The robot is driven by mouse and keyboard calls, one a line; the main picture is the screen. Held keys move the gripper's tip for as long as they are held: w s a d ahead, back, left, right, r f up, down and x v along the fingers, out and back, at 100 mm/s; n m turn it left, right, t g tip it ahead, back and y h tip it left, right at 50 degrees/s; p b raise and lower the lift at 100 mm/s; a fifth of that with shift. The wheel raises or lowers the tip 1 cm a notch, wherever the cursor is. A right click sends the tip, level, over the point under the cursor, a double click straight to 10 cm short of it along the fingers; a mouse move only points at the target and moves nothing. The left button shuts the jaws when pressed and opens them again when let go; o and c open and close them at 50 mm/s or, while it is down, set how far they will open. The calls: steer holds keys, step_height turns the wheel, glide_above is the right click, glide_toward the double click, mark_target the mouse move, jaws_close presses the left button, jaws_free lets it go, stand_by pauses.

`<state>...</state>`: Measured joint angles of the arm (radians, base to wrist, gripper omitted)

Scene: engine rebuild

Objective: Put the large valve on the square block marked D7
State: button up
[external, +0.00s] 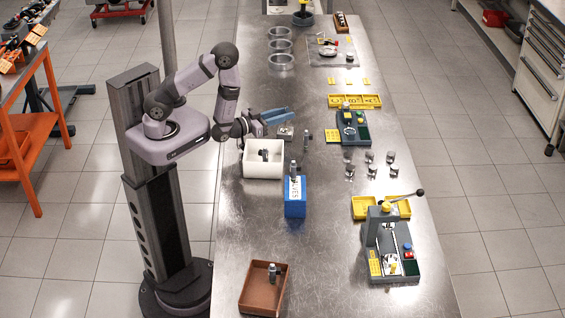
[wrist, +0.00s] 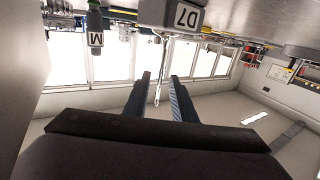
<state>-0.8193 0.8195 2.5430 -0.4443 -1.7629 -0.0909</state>
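The grey D7 block (wrist: 171,15) is at the top of the wrist view, which looks upside down. The block is probably the small grey square (external: 285,132) beside the white box in the external view. A thin valve stem (wrist: 159,75) runs from the block's face between my fingers. A pale flat disc, apparently the valve's head, lies against the block, so the valve seems to stand head-down on it. My gripper (wrist: 160,76) is open, with a visible gap on each side of the stem. Its blue fingers (external: 277,115) are above the block in the external view.
A post marked M (wrist: 95,39) stands close by. A white box (external: 248,164), a blue VALVES box (external: 295,208) and a brown tray (external: 250,300) are along the table's left side. Fixtures and yellow trays are along its right. The table's front middle is clear.

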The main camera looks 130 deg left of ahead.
step_height(320, 180, up, 7)
steer(key=p, duration=0.7)
steer(key=shift+d+r, duration=0.2)
steer(key=w+d+f+m+t+h+p, duration=0.2)
steer(key=w+d+h, duration=0.4)
steer(key=w, duration=0.4)
steer(key=w+d+f+m+h+p, duration=0.1)
steer(key=w+d+m+h, duration=0.15)
steer(key=d, duration=0.45)
steer(key=w+d+f+m+h+p, duration=0.1)
steer(key=w+d+m+h, duration=0.2)
steer(key=d, duration=0.4)
steer(key=s+d+r+m+g+h+p, duration=0.1)
steer(key=s+d+m+g+h, duration=0.15)
steer(key=d, duration=0.45)
steer(key=s+d+r+m+g+h, duration=0.1)
steer(key=s+d+r+h, duration=0.15)
steer(key=d, duration=0.35)
steer(key=s+d+r+m+g+p, duration=0.1)
steer(key=s+d+r+m+g, duration=0.15)
steer(key=s, duration=0.25)
steer(key=s+d+r+m+g, duration=0.1)
steer(key=s+d+g, duration=0.15)
steer(key=s, duration=0.35)
steer(key=shift+t+h, duration=0.35)
steer(key=shift+t, duration=0.1)
steer(key=f+b, duration=0.5)
steer(key=shift+w+d+f, duration=0.25)
steer(key=shift+d, duration=0.05)
